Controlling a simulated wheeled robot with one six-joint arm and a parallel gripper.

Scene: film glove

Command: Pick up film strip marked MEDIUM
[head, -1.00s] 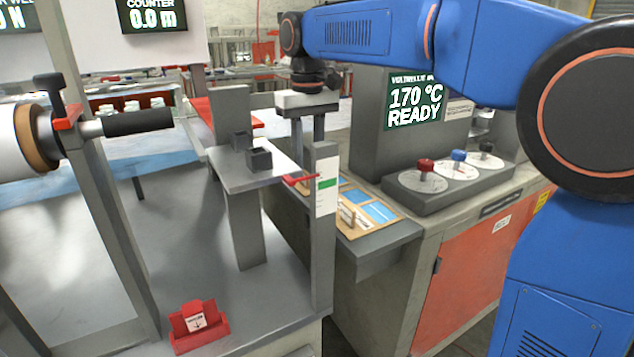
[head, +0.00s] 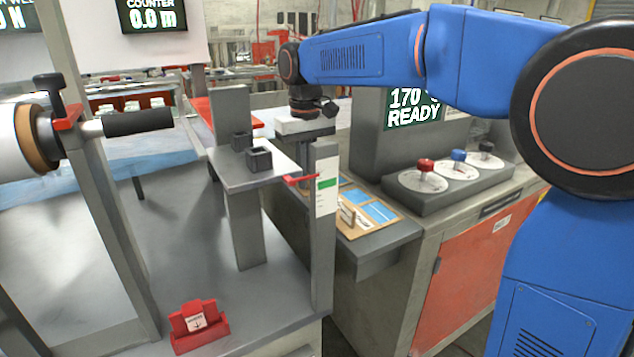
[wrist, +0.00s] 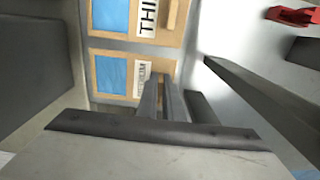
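The film strip marked MEDIUM lies on the tan board in the wrist view, with a blue window (wrist: 111,76) and a white label (wrist: 142,80) that I can partly read. My gripper (wrist: 158,82) hangs over the right end of this strip. Its two fingers look close together there. They cover part of the label and hide whatever is between their tips. In the head view my gripper (head: 306,160) points down behind the grey post, and its tips are hidden.
The strip marked THIN (wrist: 112,15), with a tan upright tab, lies beside it. The grey post (head: 325,230) with a red pointer stands in front of the board. A grey platform with small dark blocks (head: 259,158) is to the left. A knob panel (head: 450,180) is to the right.

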